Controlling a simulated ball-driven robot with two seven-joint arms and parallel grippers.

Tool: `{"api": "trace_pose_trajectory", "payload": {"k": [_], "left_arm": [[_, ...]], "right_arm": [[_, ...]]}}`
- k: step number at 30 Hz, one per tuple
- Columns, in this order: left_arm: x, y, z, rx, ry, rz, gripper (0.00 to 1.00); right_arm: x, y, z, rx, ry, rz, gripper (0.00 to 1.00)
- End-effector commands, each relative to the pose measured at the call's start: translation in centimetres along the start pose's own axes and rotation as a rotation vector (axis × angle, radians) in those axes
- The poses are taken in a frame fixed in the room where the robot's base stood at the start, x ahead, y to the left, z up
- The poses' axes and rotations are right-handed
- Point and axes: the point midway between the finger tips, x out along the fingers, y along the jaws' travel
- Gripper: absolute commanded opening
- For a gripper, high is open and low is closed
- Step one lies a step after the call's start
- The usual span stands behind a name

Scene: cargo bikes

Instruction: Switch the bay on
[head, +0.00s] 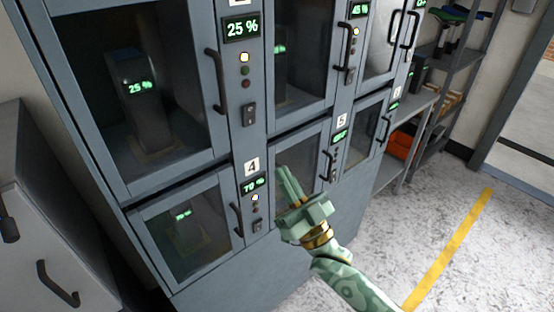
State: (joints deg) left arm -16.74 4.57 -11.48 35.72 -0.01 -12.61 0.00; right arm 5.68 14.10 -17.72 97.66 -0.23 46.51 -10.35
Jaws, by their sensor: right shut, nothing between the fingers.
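The charging cabinet (285,258) has several glass-door bays, each with a panel beside its door. The upper-left bay's panel shows 25 % on its display (242,28), a lit pale lamp, two dark lamps and a rocker switch (249,114). Bay 4 at lower left shows 70 % on its display (255,184), a lit lamp and a switch (257,226). Bay 5 has a small panel with a switch (332,175). My right gripper (285,180) is shut and empty, in front of bay 5's door, just right of bay 4's panel. My left gripper is out of view.
Black door handles (215,80) stick out beside the panels. Batteries (137,100) sit behind the glass. A grey cabinet (45,220) stands at left. Shelving with an orange box (400,145) stands at right. The floor by the yellow line (450,248) is clear.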

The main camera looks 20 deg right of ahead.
Motion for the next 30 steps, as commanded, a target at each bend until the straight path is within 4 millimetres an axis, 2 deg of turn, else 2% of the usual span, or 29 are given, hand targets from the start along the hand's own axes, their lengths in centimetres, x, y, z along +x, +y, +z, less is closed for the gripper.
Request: {"api": "trace_pose_trajectory", "payload": {"k": [3,7,25,26,28,29,30], "left_arm": [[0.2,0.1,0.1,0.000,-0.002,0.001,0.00],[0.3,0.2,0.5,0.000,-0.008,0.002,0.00],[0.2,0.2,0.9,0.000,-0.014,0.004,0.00],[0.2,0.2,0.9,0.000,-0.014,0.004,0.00],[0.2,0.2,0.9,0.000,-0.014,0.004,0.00],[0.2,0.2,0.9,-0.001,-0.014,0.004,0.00],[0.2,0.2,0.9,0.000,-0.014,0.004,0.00]], "right_arm": [[-1.7,0.0,0.4,0.000,-0.002,0.001,0.00],[-2.6,0.0,0.5,-0.001,-0.001,0.000,0.00],[-2.8,-0.1,0.7,0.000,-0.015,-0.003,0.00],[-2.8,-0.1,1.1,-0.004,-0.034,-0.006,0.00],[-3.6,0.0,3.5,-0.030,-0.133,-0.013,0.00],[-4.3,0.2,4.9,-0.045,-0.191,-0.014,0.00],[-5.6,0.6,7.2,-0.065,-0.280,-0.012,0.00]]}}
